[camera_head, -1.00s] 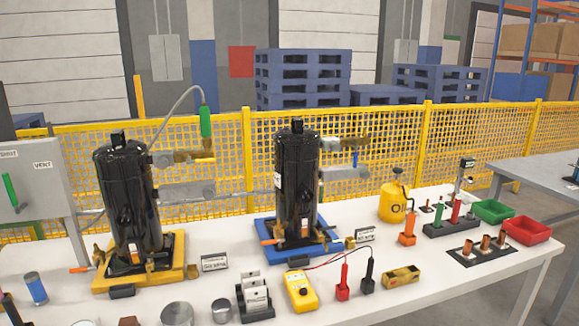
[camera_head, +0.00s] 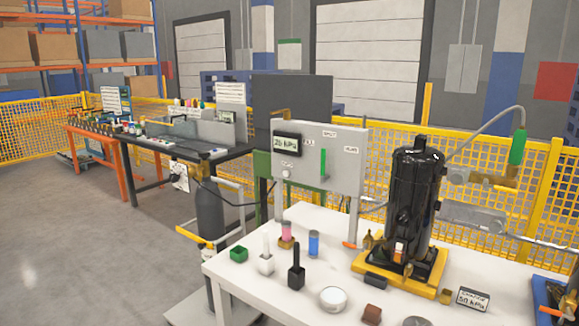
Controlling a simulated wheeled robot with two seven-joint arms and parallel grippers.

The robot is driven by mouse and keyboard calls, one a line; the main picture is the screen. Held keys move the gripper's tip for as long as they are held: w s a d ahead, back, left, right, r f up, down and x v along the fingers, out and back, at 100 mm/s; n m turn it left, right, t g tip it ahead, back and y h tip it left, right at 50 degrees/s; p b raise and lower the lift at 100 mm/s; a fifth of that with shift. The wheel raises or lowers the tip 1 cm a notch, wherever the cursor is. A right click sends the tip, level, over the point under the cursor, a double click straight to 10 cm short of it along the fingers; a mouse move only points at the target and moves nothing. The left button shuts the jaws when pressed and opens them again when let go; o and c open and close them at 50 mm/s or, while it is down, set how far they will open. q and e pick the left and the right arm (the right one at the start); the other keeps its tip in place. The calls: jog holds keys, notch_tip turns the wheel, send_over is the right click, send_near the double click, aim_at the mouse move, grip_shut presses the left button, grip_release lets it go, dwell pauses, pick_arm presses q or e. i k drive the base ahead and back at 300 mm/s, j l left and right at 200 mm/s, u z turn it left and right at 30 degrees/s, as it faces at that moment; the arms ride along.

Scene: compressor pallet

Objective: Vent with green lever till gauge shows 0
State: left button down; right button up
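A grey panel (camera_head: 345,170) stands at the back left of the white table. On it is a digital gauge (camera_head: 288,145) whose small digits look like about 25 kPa. The green lever (camera_head: 323,165) on the panel stands upright below the SHUT label, with FILL to its left and VENT to its right. A black compressor (camera_head: 413,205) stands on a yellow base right of the panel, with a grey hose rising to a green-handled fitting (camera_head: 517,147). Neither of my grippers is in view.
A dark gas cylinder (camera_head: 208,215) stands left of the table.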

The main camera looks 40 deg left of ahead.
aim_at(323, 179)
jog(key=u, duration=1.1)
